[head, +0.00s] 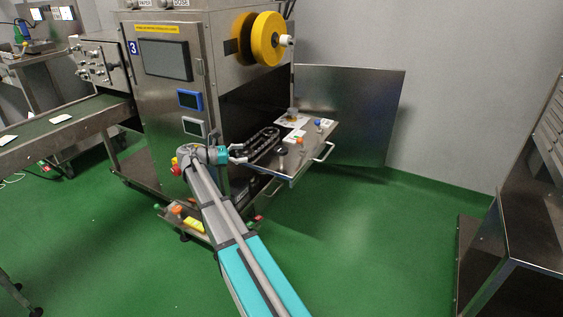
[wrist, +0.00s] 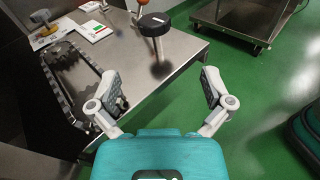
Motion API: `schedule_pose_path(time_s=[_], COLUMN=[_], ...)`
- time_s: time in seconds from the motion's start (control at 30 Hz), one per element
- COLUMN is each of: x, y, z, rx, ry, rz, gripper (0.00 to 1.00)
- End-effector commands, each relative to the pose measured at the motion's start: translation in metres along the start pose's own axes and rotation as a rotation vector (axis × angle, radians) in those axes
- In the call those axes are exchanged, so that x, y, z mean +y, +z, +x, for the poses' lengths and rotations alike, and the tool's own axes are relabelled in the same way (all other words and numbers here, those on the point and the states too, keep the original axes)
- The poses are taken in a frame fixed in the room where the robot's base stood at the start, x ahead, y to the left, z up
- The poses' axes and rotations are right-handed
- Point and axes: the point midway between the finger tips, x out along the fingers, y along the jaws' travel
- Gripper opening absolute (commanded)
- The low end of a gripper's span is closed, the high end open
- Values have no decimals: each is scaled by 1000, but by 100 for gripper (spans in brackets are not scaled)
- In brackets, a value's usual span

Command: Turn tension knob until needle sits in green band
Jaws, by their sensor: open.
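A black round knob (wrist: 153,24) stands on a metal post above the steel shelf in the wrist view. It looks like the tension knob; a small dark shape on the shelf (head: 283,152) in the head view may be the same knob. My gripper (wrist: 161,88) is open and empty, its two fingers spread wide. The knob is beyond the fingertips and apart from them. In the head view my gripper (head: 240,154) is at the shelf's left side, by the chain.
A chain loop (wrist: 76,82) lies left of my gripper. The green floor right of the shelf is clear.

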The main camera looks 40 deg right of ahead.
Motion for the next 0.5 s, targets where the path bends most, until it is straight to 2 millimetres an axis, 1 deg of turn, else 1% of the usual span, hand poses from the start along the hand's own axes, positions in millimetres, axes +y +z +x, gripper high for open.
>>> schedule_pose_path(time_s=[0.03, 0.1, 0.3, 0.5], x=[5, 8, 14, 14], y=[-12, -15, -17, -15], z=[2, 4, 6, 6], rx=[-21, -47, -89, -95], ry=[-5, -10, -18, -19], rz=[-16, -37, -69, -75], gripper=[100, 100, 100, 100])
